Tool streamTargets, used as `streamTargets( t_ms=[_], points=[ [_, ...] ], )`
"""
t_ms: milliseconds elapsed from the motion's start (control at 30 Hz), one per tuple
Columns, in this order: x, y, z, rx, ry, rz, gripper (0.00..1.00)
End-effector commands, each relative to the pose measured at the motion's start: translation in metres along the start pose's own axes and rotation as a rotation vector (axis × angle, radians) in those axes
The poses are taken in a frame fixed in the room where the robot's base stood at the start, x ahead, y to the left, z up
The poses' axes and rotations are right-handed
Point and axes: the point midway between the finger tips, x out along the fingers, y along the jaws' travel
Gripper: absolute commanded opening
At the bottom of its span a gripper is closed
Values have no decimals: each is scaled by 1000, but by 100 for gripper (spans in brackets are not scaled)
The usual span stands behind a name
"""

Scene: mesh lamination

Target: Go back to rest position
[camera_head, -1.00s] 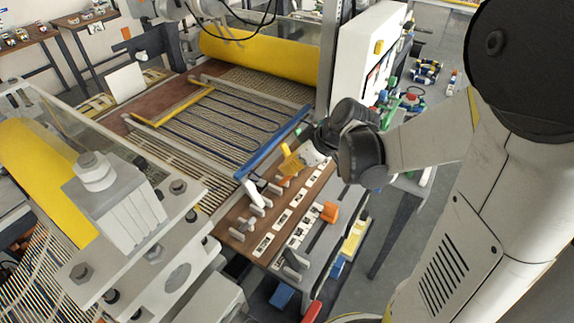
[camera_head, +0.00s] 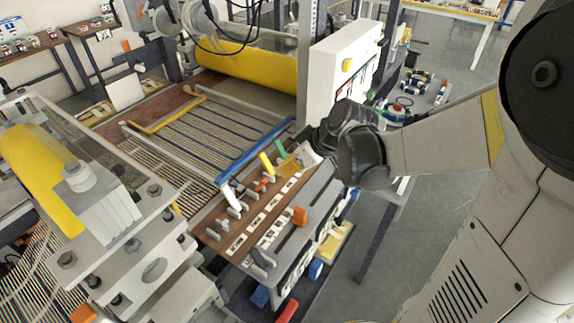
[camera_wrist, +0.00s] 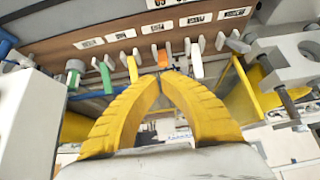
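My gripper (camera_head: 288,168) hangs over the wooden control panel (camera_head: 215,232) at the end of my bent arm. In the wrist view its two yellow fingers (camera_wrist: 160,76) meet at the tips, with nothing seen between them. An orange lever (camera_wrist: 163,57) shows just beyond the tips, and a yellow lever (camera_wrist: 132,68) and a green lever (camera_wrist: 105,76) stand to the left. White levers (camera_wrist: 196,60) stand to the right. I cannot tell whether the fingertips touch any lever.
The panel fronts a machine with a yellow roller (camera_head: 250,65) and a blue bar (camera_head: 252,152). A white cabinet (camera_head: 335,60) stands behind my wrist. A metal clamp block (camera_head: 120,205) is at left. Grey floor (camera_head: 400,260) is open at right.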

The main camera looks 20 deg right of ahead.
Motion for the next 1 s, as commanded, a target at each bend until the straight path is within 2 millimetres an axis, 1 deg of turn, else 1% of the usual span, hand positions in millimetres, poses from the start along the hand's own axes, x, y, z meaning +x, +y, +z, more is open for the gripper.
streamTargets(
  t_ms=[433,567,667,767,800,867,900,1000],
  points=[
    [1,0,1,1,-1,1,0],
    [4,-10,10,31,-17,17,0],
    [8,-27,27,92,-43,54,0],
    [13,-50,53,178,-68,113,0],
    [14,-58,64,214,-73,141,0],
    [16,-70,81,265,-76,181,0],
    [18,-78,93,298,-75,207,0],
    [21,-92,119,369,-61,265,0]
  ],
)
